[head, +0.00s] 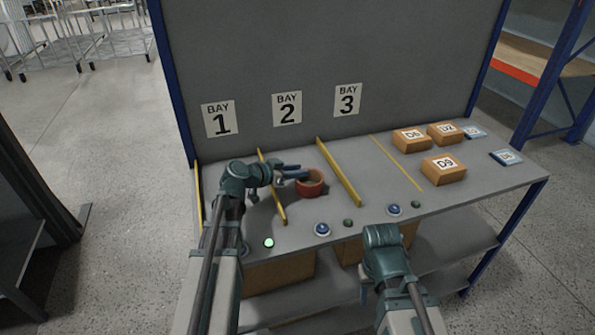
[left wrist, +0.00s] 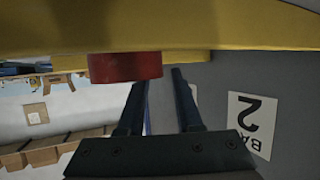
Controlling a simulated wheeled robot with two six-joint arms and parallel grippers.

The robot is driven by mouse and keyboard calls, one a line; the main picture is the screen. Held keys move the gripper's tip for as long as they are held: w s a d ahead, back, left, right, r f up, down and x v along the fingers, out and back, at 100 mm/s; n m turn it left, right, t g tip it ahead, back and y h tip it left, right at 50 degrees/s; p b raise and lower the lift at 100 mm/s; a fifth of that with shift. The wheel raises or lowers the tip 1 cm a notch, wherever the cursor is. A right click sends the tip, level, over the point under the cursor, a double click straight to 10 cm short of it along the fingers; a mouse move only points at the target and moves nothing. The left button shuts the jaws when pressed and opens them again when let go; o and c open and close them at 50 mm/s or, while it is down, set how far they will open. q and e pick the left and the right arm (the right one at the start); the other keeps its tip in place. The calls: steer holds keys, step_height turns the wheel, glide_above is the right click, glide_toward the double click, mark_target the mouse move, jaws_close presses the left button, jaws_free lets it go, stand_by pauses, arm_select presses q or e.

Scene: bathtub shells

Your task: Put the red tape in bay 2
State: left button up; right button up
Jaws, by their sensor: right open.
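The red tape (head: 311,186) is a ring lying on the bench in bay 2, near the yellow divider between bays 2 and 3. It also shows in the left wrist view (left wrist: 125,67), which is upside down. My left gripper (head: 295,170) reaches in from the left beside the tape's rim. Its fingers (left wrist: 160,80) are apart with nothing between them; one fingertip overlaps the tape's edge in the picture, and contact cannot be told. The bay 2 sign (head: 287,108) is on the back panel. My right gripper (head: 364,289) is low at the front, mostly hidden by its arm.
Yellow dividers (head: 339,172) separate the bays; another (head: 272,190) stands left of the tape. Boxes (head: 443,170) and blue-white items (head: 506,157) lie at the right. Round buttons (head: 322,229) line the front edge. Bay 3 looks clear.

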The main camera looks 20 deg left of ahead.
arm_select(q)
steer(key=shift+r, duration=0.1)
steer(key=shift+r+p, duration=0.25)
steer(key=shift+p, duration=0.1)
steer(key=p+v, duration=0.4)
steer(key=v, duration=0.8)
steer(key=shift+f, duration=0.25)
